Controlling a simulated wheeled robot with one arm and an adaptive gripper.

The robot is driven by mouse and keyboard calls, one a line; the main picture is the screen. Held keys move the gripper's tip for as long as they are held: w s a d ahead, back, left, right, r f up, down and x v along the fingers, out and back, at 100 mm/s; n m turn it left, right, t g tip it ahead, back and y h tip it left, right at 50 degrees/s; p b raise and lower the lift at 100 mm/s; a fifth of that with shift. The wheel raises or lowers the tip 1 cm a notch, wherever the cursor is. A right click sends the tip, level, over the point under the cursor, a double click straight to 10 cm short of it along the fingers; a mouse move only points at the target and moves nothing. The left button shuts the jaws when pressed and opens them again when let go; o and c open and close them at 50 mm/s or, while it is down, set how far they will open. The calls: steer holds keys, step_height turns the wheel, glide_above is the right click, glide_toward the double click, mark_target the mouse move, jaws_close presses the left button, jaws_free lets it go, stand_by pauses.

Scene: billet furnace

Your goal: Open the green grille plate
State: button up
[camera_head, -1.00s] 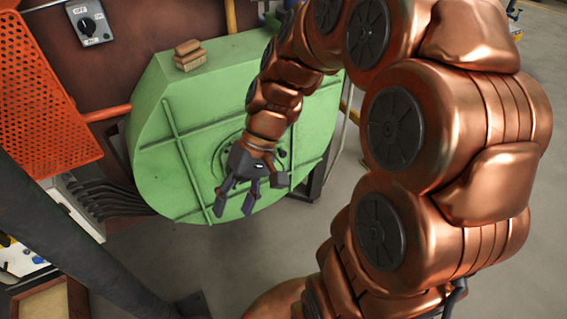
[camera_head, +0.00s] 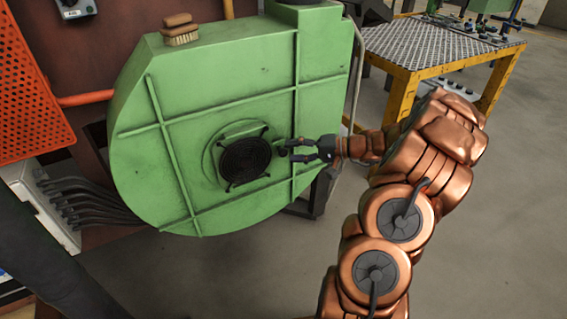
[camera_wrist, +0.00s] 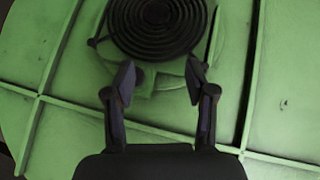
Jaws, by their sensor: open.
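The green grille plate (camera_head: 212,150) is a round disc on the front of a big green housing, with a black ring grille (camera_head: 246,160) over it. It looks flush with the housing. My gripper (camera_head: 287,150) comes in from the right, its fingertips just right of the grille. In the wrist view my gripper (camera_wrist: 160,78) is open and empty, its two fingers spread below the black grille (camera_wrist: 158,22). A small green raised piece (camera_wrist: 146,86) of the plate shows between the fingers. I cannot tell whether the fingers touch anything.
A wooden brush (camera_head: 180,30) lies on top of the green housing (camera_head: 200,90). Raised ribs cross its front. A yellow-framed table (camera_head: 440,45) stands behind at the right. An orange perforated panel (camera_head: 25,110) and grey cables are at the left. The floor in front is clear.

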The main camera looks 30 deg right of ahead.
mark_target(287, 152)
steer(key=d+f+t, duration=0.1)
steer(key=d+f, duration=0.2)
steer(key=d, duration=0.1)
steer(key=shift+m+h, duration=0.4)
steer(key=shift+b+x, duration=0.5)
steer(key=shift+x, duration=3.15)
steer(key=shift+w+d+r, duration=0.1)
steer(key=shift+w+r, duration=0.05)
steer(key=shift+r, duration=0.05)
steer(key=shift+c, duration=0.2)
jaws_close()
